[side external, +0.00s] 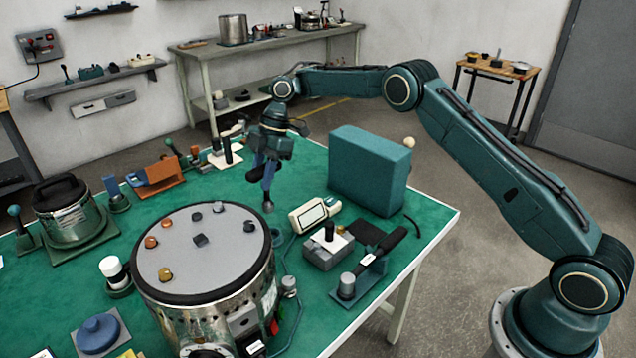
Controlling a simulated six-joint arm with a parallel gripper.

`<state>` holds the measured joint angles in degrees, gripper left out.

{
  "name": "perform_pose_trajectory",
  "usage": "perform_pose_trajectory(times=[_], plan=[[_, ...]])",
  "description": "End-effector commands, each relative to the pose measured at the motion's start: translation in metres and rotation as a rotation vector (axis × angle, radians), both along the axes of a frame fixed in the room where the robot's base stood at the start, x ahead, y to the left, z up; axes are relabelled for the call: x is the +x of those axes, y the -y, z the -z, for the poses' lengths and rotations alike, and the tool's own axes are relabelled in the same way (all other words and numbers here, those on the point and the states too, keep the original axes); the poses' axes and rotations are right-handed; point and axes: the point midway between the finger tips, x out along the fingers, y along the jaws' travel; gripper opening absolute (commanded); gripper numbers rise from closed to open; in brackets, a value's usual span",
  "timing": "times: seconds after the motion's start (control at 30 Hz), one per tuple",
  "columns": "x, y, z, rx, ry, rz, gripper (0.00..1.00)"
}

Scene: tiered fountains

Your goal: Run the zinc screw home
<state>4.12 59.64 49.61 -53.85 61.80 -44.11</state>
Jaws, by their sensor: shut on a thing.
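My gripper (267,194) points down over the green table, just behind the right rear rim of the large metal drum (205,305). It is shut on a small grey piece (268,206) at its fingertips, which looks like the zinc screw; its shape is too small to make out.
A tall teal box (369,170) stands right of my gripper. A cream handheld device (313,214) and a grey block with a black knob (328,246) lie right of the drum. A metal pot (72,218) stands at the left. Cables run beside the drum.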

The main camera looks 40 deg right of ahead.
Motion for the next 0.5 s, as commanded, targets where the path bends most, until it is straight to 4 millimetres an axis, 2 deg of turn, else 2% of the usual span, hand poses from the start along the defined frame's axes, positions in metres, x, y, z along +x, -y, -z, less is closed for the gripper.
perform_pose_trajectory(times=[0.03, 0.17, 0.5], plan=[[0.0001, -0.0001, -0.0003, 0.000, 0.001, 0.000, 0.25], [0.0001, -0.0001, -0.0003, 0.000, 0.001, 0.000, 0.00], [-0.0023, 0.0006, -0.0028, 0.004, 0.000, 0.005, 0.00]])
